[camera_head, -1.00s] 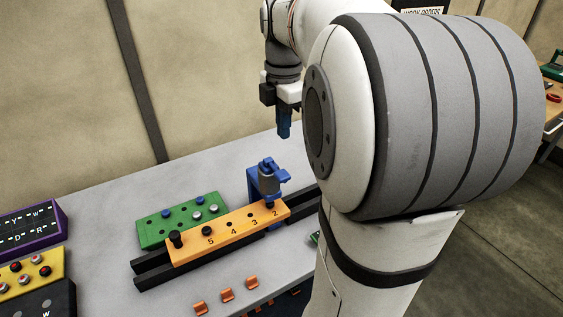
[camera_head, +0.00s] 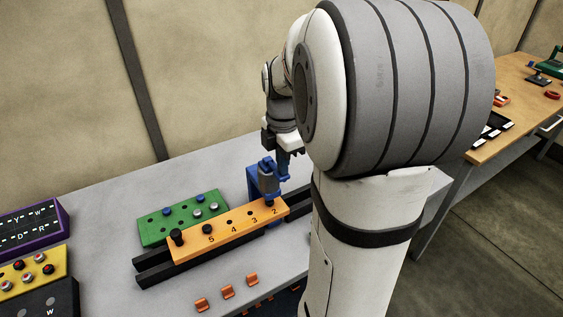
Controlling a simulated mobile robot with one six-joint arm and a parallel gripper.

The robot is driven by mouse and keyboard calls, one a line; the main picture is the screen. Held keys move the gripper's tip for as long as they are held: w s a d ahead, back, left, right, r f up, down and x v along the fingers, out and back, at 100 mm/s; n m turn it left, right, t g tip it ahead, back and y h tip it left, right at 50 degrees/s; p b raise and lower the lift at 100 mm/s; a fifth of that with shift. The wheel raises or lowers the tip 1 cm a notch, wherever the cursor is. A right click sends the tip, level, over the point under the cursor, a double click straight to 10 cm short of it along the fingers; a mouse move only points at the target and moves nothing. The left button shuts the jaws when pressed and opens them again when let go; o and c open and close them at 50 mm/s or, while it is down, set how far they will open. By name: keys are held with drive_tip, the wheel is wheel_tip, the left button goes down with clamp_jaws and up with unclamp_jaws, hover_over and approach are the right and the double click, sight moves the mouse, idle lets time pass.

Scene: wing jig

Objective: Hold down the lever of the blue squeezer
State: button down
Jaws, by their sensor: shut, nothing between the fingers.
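The blue squeezer (camera_head: 255,184) stands upright at the right end of the orange numbered bar on the grey table. Its grey cylinder body and blue top show. A small blue part that looks like its lever juts to the right. My gripper (camera_head: 284,168) points down just right of the squeezer's top, at about the height of that lever.
The orange bar (camera_head: 228,231) with holes and black knobs lies on black rails (camera_head: 155,275). A green block (camera_head: 180,226) with blue and silver pegs sits behind it. Several orange clips (camera_head: 227,292) lie along the front. Purple and yellow panels (camera_head: 30,273) stand at left.

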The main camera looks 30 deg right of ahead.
sight(285, 176)
drive_tip(key=f+t+b, duration=0.1)
drive_tip(key=b, duration=0.2)
drive_tip(key=shift+s+f, duration=0.15)
drive_tip(key=shift+s, duration=0.05)
drive_tip(key=t+b, duration=0.1)
drive_tip(key=b, duration=0.1)
drive_tip(key=f+b, duration=0.1)
drive_tip(key=b, duration=0.1)
drive_tip(key=shift+s+f+t+b, duration=0.2)
drive_tip(key=shift+s+t+b, duration=0.1)
drive_tip(key=shift+t+b, duration=0.1)
drive_tip(key=shift+s+f+b, duration=0.15)
drive_tip(key=shift+f+b, duration=0.05)
drive_tip(key=shift+b, duration=0.35)
drive_tip(key=shift+s+f, duration=0.15)
drive_tip(key=shift+f, duration=0.05)
idle(0.7)
drive_tip(key=shift+r, duration=0.3)
drive_tip(key=s+p+v, duration=0.1)
drive_tip(key=v, duration=1.2)
drive_tip(key=shift+s+r+p, duration=0.25)
drive_tip(key=shift+s+p, duration=0.05)
